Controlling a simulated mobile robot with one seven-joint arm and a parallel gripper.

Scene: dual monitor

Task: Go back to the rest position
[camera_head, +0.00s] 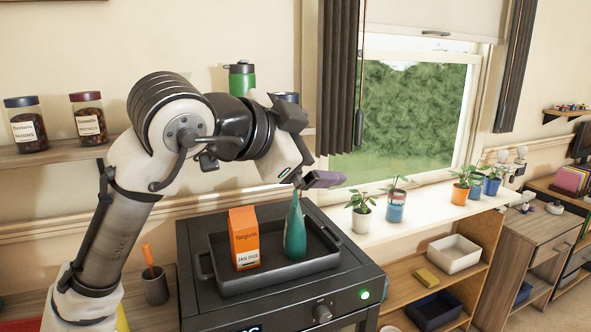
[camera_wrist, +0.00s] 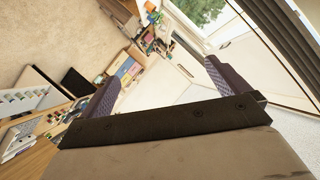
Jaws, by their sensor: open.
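My gripper (camera_head: 322,179) is raised above the right part of the black tray in the head view. Its purple-grey finger points to the right, toward the window. In the wrist view the two fingers of my gripper (camera_wrist: 158,84) stand wide apart with nothing between them. My arm reaches up from the lower left and bends over at the top. The teal bottle (camera_head: 295,232) stands upright on the black tray (camera_head: 222,284), close below my gripper. I cannot tell how wide the gap between them is.
An orange carton (camera_head: 244,238) stands on the tray, on a black appliance (camera_head: 355,293). Potted plants (camera_head: 361,213) line the windowsill. Jars (camera_head: 26,125) and a green bottle (camera_head: 241,80) stand on the wall shelf. A white bin (camera_head: 454,254) sits lower right. Open air lies before the window.

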